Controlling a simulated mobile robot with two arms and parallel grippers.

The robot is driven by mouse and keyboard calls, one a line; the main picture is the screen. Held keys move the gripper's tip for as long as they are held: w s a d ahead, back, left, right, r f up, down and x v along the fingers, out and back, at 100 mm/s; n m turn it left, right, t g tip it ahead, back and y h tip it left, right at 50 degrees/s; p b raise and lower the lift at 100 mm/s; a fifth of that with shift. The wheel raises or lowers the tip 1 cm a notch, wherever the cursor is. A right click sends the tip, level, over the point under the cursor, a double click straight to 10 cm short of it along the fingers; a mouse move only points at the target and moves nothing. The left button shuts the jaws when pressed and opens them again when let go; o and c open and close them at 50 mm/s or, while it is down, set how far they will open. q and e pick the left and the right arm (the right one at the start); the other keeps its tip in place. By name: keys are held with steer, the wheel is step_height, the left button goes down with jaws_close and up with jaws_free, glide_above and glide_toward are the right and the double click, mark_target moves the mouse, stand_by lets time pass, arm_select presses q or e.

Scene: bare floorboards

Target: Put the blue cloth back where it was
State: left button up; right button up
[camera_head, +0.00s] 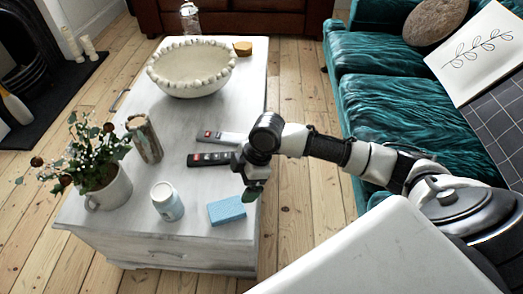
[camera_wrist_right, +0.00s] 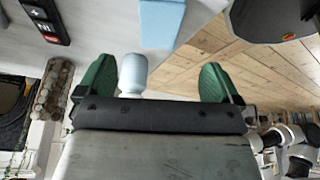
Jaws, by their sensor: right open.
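The blue cloth (camera_head: 227,209) looks like a small light-blue folded block. It lies on the near right part of the white table (camera_head: 190,250), close to the table's right edge. It also shows at the top of the right wrist view (camera_wrist_right: 160,22). My right gripper (camera_head: 252,192) is just beside and above the cloth, over the table's right edge. In the right wrist view its two green fingers (camera_wrist_right: 156,82) are spread wide with nothing between them, and the cloth is beyond them. My left gripper is not in view.
A white jar (camera_head: 167,201) stands left of the cloth, near a mug with flowers (camera_head: 108,190). Two remotes (camera_head: 210,159) (camera_head: 222,137), a patterned vase (camera_head: 145,138) and a large bowl (camera_head: 192,70) are farther back. A teal sofa (camera_head: 390,110) stands right, across bare floor.

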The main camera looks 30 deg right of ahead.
steer(key=s+a+f+m+t, duration=0.2)
steer(key=s+a+f+m, duration=0.2)
steer(key=s+a, duration=0.25)
steer(key=s+d+f+m+h, duration=0.2)
steer(key=s+d+m+h, duration=0.2)
steer(key=s+d+m, duration=0.4)
steer(key=s+m, duration=0.1)
steer(key=s, duration=0.3)
steer(key=shift+f+m, duration=0.3)
steer(key=shift+f, duration=0.1)
steer(key=shift+d, duration=0.1)
